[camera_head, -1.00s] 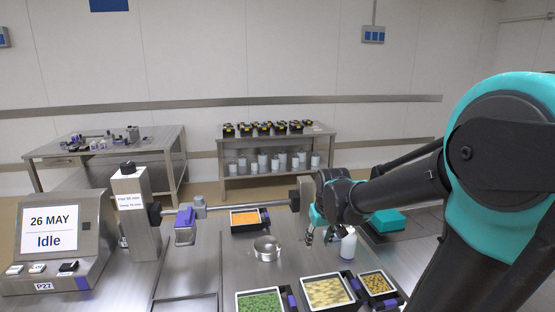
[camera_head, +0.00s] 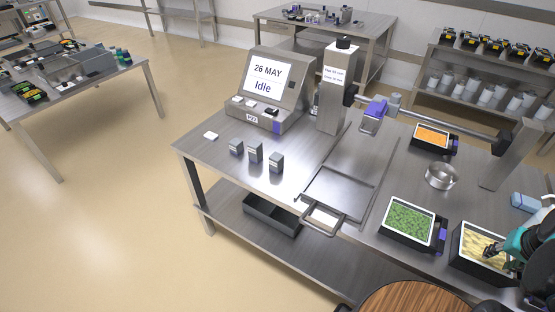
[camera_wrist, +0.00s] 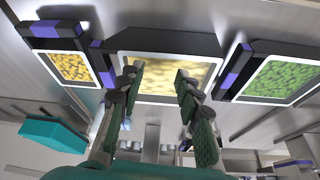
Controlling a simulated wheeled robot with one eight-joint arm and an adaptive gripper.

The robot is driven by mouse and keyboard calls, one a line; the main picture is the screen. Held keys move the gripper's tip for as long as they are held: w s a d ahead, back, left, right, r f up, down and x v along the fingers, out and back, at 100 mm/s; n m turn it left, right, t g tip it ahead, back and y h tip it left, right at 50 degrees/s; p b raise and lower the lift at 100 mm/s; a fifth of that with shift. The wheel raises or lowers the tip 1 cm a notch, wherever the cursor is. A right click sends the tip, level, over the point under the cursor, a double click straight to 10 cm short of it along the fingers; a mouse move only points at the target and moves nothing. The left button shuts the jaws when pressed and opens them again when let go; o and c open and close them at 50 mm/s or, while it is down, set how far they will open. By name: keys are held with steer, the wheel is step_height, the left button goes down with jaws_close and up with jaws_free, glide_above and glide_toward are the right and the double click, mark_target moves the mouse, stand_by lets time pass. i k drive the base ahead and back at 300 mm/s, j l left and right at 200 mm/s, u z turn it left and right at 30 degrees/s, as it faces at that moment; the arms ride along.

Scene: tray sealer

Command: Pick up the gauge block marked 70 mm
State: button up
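Three small grey blocks with pale labels stand on the steel table in front of the display console in the head view: a left one (camera_head: 236,148), a middle one (camera_head: 255,153) and a right one (camera_head: 276,163). Their markings are too small to read, so I cannot tell which is 70 mm. My gripper (camera_head: 490,250) is at the lower right of the head view, over the tray of pale yellow food (camera_head: 458,240), far from the blocks. In the wrist view my gripper (camera_wrist: 158,84) has its two fingers apart with nothing between them. No blocks show there.
The console (camera_head: 268,90) reads "26 MAY" and "Idle".

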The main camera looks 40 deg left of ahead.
mark_target(276, 161)
steer(key=k+u, duration=0.1)
steer(key=u, duration=1.7)
